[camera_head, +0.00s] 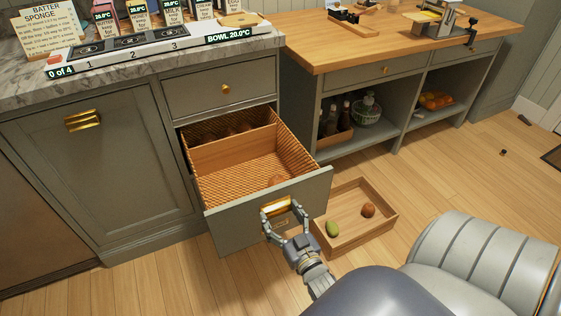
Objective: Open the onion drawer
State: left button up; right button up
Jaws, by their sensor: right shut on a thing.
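The drawer (232,228) with a rattan basket inside is pulled well out of the grey-green cabinet, below a shut upper drawer. The basket has a divider (230,152). A brown round thing, perhaps an onion (277,180), lies near its front, and dark round things sit in the shadowed back part. My right gripper (278,212) is at the drawer front, shut on its brass handle (276,206). My left gripper is not in view.
A wooden tray (381,228) on the floor right of the drawer holds a green item (333,228) and a brown round one (368,210). An island with open shelves (359,145) stands behind it. The cabinet door (98,160) at left is shut. Floor at right is mostly clear.

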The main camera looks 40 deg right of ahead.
jog(key=o, duration=1.5)
jog(key=shift+s, duration=0.15)
jog(key=v, duration=0.7)
